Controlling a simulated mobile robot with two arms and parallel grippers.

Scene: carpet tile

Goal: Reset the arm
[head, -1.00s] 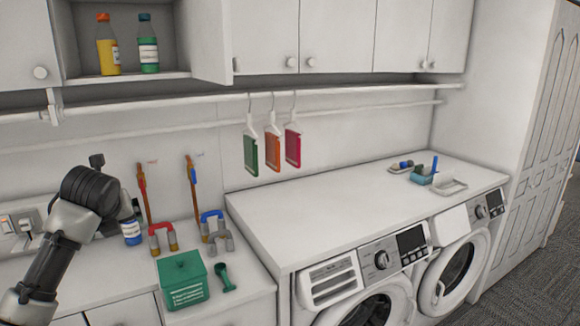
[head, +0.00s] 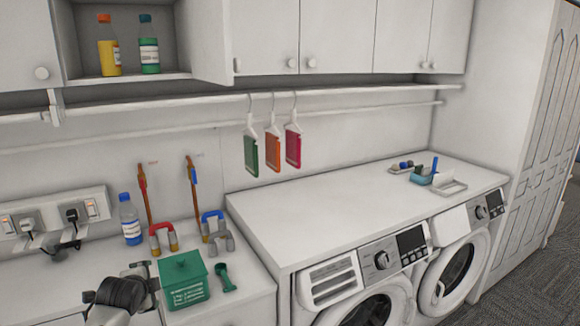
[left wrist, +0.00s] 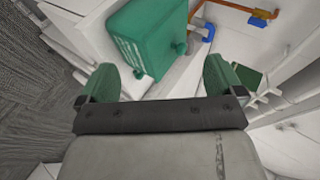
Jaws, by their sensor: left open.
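My left gripper (head: 143,280) is low at the left of the head view, just left of the green box (head: 184,290) on the counter. In the left wrist view my left gripper (left wrist: 162,82) is open, its two fingers wide apart with nothing between them. The green box (left wrist: 148,35) stands beyond the fingers there. I cannot tell whether the gripper touches the box. My right gripper is in neither view.
Sockets with plugs (head: 55,222) are on the wall. The washer top (head: 330,205) is mostly clear.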

